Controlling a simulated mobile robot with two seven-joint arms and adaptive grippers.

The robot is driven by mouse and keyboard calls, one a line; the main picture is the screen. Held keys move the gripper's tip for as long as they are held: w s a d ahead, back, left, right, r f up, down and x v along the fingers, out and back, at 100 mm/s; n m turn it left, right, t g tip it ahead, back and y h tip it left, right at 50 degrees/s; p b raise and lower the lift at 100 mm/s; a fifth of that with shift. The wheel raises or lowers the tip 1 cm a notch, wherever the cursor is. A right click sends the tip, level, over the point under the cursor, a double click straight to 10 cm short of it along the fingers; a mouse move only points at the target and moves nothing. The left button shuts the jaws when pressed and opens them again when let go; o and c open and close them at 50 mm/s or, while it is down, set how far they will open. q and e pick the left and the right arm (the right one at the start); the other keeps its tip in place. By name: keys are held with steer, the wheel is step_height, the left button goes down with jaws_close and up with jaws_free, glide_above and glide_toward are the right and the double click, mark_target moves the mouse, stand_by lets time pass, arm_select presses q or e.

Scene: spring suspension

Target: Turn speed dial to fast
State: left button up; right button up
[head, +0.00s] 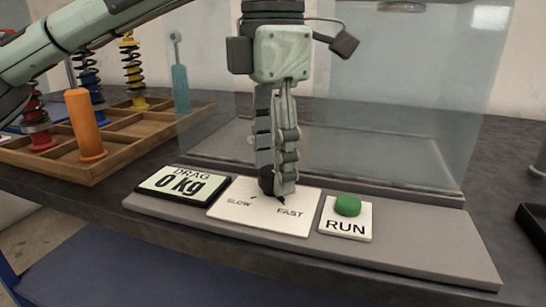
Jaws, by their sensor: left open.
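The speed dial's white plate (236,209) lies on the grey panel, with SLOW printed at its left and FAST at its right. My left gripper (278,191) points down over the middle of this plate, its fingertips at or just above the dial. The fingers hide most of the dial, so its knob and setting are hard to make out. A small dark mark shows between the fingertips and the word SLOW. The fingers look close together in this side-on view, and I cannot see whether they touch the dial. My right gripper is not in view.
A clear tank (400,110) stands behind. A wooden tray (88,172) with springs and coloured cylinders is at the left.

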arm_select(q)
step_height(320, 180, up, 12)
stand_by(0.6)
